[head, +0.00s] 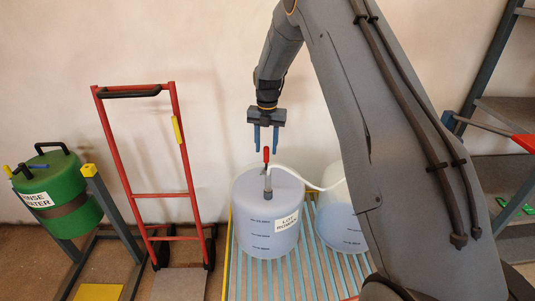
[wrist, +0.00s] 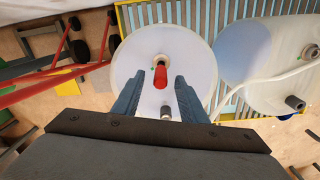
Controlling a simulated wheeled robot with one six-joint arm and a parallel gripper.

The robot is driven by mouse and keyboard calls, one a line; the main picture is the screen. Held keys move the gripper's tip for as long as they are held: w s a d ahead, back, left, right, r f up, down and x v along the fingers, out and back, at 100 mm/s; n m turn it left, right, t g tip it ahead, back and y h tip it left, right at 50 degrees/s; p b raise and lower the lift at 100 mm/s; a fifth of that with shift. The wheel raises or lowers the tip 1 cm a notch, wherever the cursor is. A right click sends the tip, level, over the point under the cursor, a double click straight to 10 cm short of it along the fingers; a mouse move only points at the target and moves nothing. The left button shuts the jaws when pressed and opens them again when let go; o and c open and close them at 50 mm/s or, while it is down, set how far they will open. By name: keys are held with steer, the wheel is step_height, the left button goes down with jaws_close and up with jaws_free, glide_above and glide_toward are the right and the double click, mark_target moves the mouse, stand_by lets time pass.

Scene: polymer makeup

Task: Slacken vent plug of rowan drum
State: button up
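The drum labelled as a lot, apparently rowan (head: 250,222), is a translucent pale-blue cylinder standing on a slatted pallet. An upright fitting with a red top (head: 266,156) rises from its lid; the red part also shows in the wrist view (wrist: 160,77). A grey plug-like cylinder (wrist: 165,111) sits on the lid nearer my gripper's palm; I cannot tell which fitting is the vent plug. My gripper (head: 265,150) hangs above the lid, pointing down, open and empty. In the wrist view its fingers (wrist: 156,78) appear on either side of the red part; contact is not visible.
A second pale drum (head: 338,228) stands close on the right, with a white hose (head: 310,186) running between the drums. A red hand truck (head: 160,195) and a green drum on a stand (head: 62,220) are at left. Shelving (head: 490,110) stands at right.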

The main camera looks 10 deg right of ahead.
mark_target(265, 162)
steer(key=m+p, duration=0.1)
steer(key=m, duration=0.2)
steer(key=m+p, duration=0.1)
steer(key=shift+s+r+m+y+p, duration=0.1)
steer(key=shift+r+m+y+p, duration=0.2)
steer(key=m+p, duration=0.2)
steer(key=m, duration=0.2)
steer(key=shift+d, duration=0.15)
steer(key=m+p, duration=0.2)
steer(key=m, duration=0.2)
steer(key=shift+y, duration=0.3)
steer(key=m, duration=0.1)
steer(key=m+p, duration=0.1)
steer(key=shift+d+f+m+p, duration=0.2)
steer(key=shift+m+p, duration=0.1)
steer(key=shift+m, duration=0.1)
steer(key=shift+a+f+p, duration=0.2)
steer(key=shift+f+p, duration=0.1)
steer(key=shift+f, duration=1)
steer(key=shift+a+f+p, duration=0.25)
steer(key=shift+f+p, duration=0.05)
steer(key=shift+f, duration=0.95)
steer(key=shift+a+f+p, duration=0.2)
steer(key=shift+f+p, duration=0.1)
steer(key=shift+f, duration=1)
jaws_close()
steer(key=shift+b, duration=0.3)
